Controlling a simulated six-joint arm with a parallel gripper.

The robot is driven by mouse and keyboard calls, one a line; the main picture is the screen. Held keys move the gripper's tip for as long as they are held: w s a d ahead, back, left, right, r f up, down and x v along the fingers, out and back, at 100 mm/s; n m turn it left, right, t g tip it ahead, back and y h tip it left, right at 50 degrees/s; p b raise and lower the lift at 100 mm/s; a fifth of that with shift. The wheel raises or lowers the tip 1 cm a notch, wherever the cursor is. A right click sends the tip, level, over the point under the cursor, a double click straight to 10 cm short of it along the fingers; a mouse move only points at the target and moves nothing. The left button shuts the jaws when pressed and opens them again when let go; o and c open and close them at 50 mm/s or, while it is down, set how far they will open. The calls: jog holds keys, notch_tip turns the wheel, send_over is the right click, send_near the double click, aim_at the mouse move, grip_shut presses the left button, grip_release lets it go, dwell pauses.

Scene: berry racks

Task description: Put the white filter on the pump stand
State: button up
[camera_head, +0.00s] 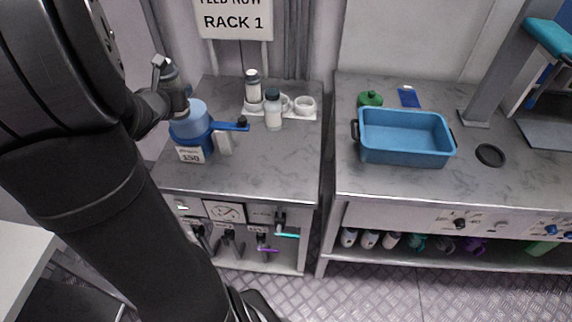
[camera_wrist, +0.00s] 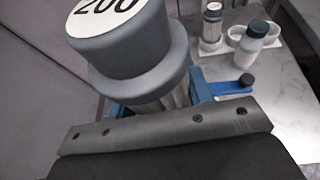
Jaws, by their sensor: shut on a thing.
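A blue stand (camera_head: 217,126) with a black knob (camera_head: 242,121) is at the left of the left counter; it looks like the pump stand. A light-blue round vessel (camera_head: 189,122) and a tag marked 150 (camera_head: 190,155) are at its left. My gripper (camera_head: 172,88) is just above the vessel. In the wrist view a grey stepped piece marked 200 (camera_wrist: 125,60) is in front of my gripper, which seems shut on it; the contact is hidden. A pale upright part (camera_head: 225,141) is under the blue arm. I cannot tell which piece is the white filter.
A white bottle (camera_head: 273,111) and a second bottle (camera_head: 252,88) stand at a white holder (camera_head: 306,105) behind the stand. The left counter's front right is clear. A blue tub (camera_head: 404,153) and a black ring (camera_head: 490,155) are on the right counter.

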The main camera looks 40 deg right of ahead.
jog(key=s+d+m+g+h, duration=0.2)
jog(key=s+d+m+g, duration=0.3)
jog(key=s+d, duration=0.9)
jog(key=s+d+m+g+h, duration=0.3)
jog(key=s+d+m+g, duration=0.15)
jog(key=s+d, duration=0.9)
notch_tip(320, 180, down, 11)
jog(key=s+a, duration=0.2)
jog(key=a, duration=0.1)
jog(key=shift+w+a+f, duration=0.2)
jog(key=shift+w+f, duration=1.65)
jog(key=shift+w, duration=0.1)
jog(key=shift+w+a+f, duration=0.25)
jog(key=shift+w+f, duration=1.6)
jog(key=shift+w, duration=0.15)
jog(key=shift+w+a+f, duration=0.2)
jog(key=shift+w+f, duration=1.65)
jog(key=shift+w, duration=0.1)
jog(key=shift+f, duration=0.15)
jog(key=o, duration=1.1)
